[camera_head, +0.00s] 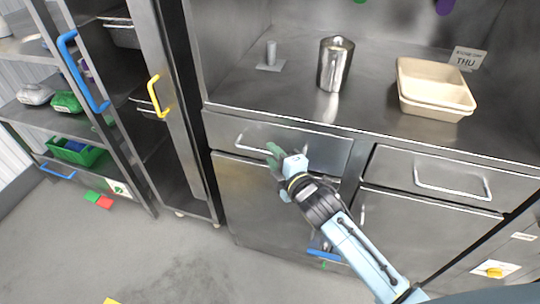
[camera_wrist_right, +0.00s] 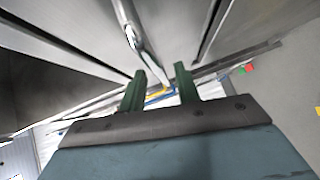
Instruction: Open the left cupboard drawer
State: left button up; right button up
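The left drawer (camera_head: 318,148) is a steel front under the counter and looks shut in the head view. Its bar handle (camera_head: 246,149) runs along the front, and its right part is hidden behind my right gripper. My right gripper (camera_head: 272,152) has green fingers and is at the right part of this handle. In the right wrist view, the fingers of the gripper (camera_wrist_right: 160,75) are apart. The metal handle (camera_wrist_right: 133,38) runs down toward the gap between them. I cannot tell whether they touch it. My left gripper is not in view.
The right drawer (camera_head: 450,182) has its own handle. A steel cup (camera_head: 335,64) and a beige tray (camera_head: 420,68) stand on the counter (camera_head: 300,104). A tall cabinet with a yellow handle (camera_head: 158,96) stands open at the left. The floor (camera_head: 180,265) in front is mostly clear.

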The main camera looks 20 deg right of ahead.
jog(key=shift+x, duration=1.1)
grip_shut()
